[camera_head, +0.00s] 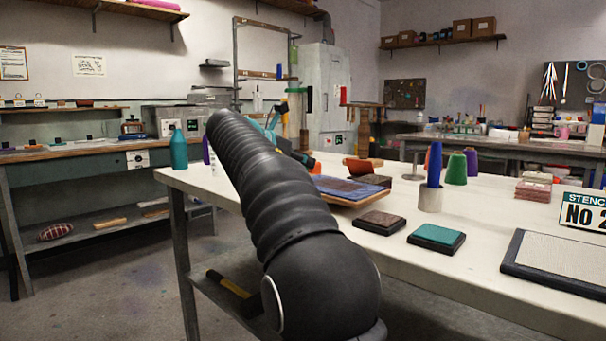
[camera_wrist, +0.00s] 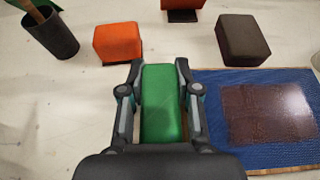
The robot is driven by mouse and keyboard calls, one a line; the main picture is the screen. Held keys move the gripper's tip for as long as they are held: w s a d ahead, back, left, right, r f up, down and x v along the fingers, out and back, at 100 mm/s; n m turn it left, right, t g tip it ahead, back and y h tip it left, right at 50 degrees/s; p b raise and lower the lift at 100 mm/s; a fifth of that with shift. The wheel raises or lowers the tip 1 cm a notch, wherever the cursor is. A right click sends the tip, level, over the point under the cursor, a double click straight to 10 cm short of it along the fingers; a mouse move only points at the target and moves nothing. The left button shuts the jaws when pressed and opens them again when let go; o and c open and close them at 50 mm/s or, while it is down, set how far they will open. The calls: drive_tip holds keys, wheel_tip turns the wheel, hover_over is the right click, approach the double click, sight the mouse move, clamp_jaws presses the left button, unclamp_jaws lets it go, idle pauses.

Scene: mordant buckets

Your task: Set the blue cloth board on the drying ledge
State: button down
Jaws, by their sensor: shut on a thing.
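A flat board with a blue woven surface and a brown patch (camera_head: 345,190) lies on the white table in the head view. It also fills the right of the wrist view (camera_wrist: 215,95), just right of my gripper. My gripper (camera_wrist: 160,75) points down, its two fingers shut on the sides of a green block (camera_wrist: 162,110). Whether the block is clear of the table I cannot tell. In the head view my arm hides most of the gripper. I cannot tell which surface is the drying ledge.
An orange block (camera_wrist: 117,40) and a dark brown block (camera_wrist: 242,37) stand beyond the gripper. A dark cup (camera_wrist: 50,36) holds a stick. Nearer on the table are a brown pad (camera_head: 380,222), a teal pad (camera_head: 436,238) and a cup with a blue cone (camera_head: 434,165).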

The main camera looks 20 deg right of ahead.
drive_tip(key=shift+f, duration=0.95)
drive_tip(key=shift+f, duration=0.15)
drive_tip(key=c, duration=0.8)
unclamp_jaws()
